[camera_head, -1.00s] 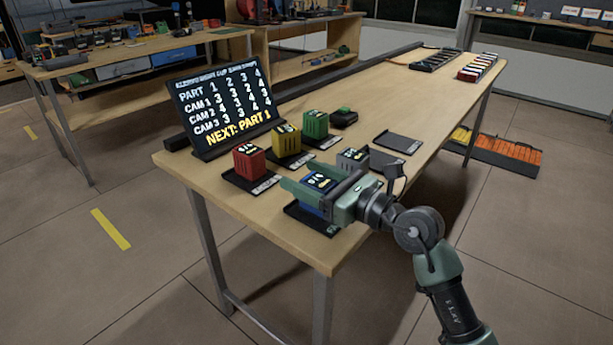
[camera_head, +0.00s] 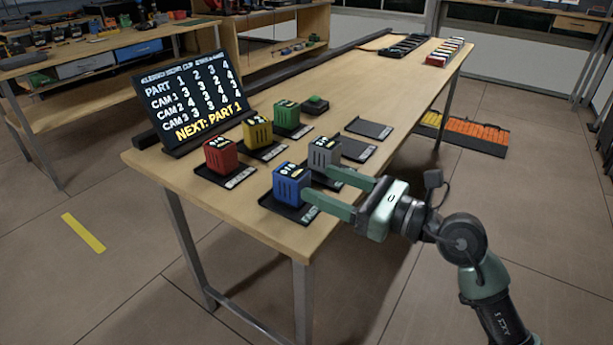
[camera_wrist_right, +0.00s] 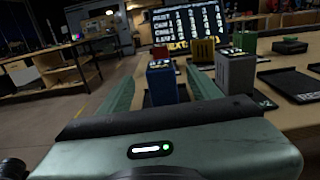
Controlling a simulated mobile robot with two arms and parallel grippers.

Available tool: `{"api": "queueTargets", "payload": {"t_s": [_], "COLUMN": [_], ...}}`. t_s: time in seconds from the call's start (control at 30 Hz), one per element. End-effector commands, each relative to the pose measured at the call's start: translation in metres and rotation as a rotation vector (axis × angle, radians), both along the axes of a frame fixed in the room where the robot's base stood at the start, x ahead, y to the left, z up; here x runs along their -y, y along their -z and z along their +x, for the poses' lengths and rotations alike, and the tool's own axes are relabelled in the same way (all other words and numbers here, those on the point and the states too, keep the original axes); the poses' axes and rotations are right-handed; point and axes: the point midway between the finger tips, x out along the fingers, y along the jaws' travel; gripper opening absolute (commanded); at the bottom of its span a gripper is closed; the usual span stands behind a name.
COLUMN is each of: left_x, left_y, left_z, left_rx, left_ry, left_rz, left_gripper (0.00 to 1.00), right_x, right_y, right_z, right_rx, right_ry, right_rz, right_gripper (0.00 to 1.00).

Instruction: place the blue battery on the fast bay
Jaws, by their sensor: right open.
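The blue battery (camera_head: 291,184) stands upright on a black bay plate (camera_head: 291,211) near the table's front corner; the plate's label appears to read FAST. In the right wrist view the blue battery (camera_wrist_right: 162,82) stands ahead, between the lines of the fingers. My right gripper (camera_head: 318,184) is open and empty. Its fingers point at the battery from the right, and the body is drawn back past the table edge. One fingertip overlaps the battery's right side in the head view; I cannot tell whether they touch. My left gripper is not in view.
Red (camera_head: 221,156), yellow (camera_head: 257,132), green (camera_head: 286,116) and grey (camera_head: 323,156) batteries stand on plates nearby. Empty plates (camera_head: 369,129) lie beyond the grey one. A screen (camera_head: 194,101) at the back left reads NEXT: PART 1. The table's far middle is clear.

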Motion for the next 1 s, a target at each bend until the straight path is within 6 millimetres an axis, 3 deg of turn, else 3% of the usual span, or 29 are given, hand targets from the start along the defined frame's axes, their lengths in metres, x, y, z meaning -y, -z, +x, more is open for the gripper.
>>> {"api": "queueTargets", "payload": {"t_s": [0.37,0.47,0.53,0.6,0.67,0.77,0.83,0.9,1.0], "left_x": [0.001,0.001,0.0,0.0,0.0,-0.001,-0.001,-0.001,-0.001], "left_y": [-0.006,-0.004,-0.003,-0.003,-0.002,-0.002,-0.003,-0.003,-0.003], "left_z": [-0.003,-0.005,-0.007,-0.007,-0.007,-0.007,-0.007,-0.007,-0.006], "left_rx": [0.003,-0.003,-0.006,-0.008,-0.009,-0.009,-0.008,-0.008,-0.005], "left_ry": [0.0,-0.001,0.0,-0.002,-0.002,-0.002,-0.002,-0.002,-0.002], "left_rz": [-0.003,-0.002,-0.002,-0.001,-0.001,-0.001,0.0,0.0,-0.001], "left_gripper": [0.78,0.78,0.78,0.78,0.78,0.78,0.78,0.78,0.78], "right_x": [0.007,0.007,0.018,0.046,0.08,0.141,0.174,0.193,0.199], "right_y": [-0.003,-0.015,-0.027,-0.031,-0.018,0.042,0.105,0.171,0.261], "right_z": [-0.008,-0.014,-0.016,-0.012,-0.005,0.003,-0.005,-0.025,-0.072], "right_rx": [-0.012,-0.068,-0.148,-0.266,-0.39,-0.614,-0.772,-0.912,-1.096], "right_ry": [-0.003,0.0,0.022,0.078,0.162,0.369,0.555,0.755,1.067], "right_rz": [0.048,0.248,0.496,0.807,1.093,1.545,1.821,2.038,2.275], "right_gripper": [0.63,0.63,0.63,0.63,0.63,0.63,0.63,0.63,0.63]}}
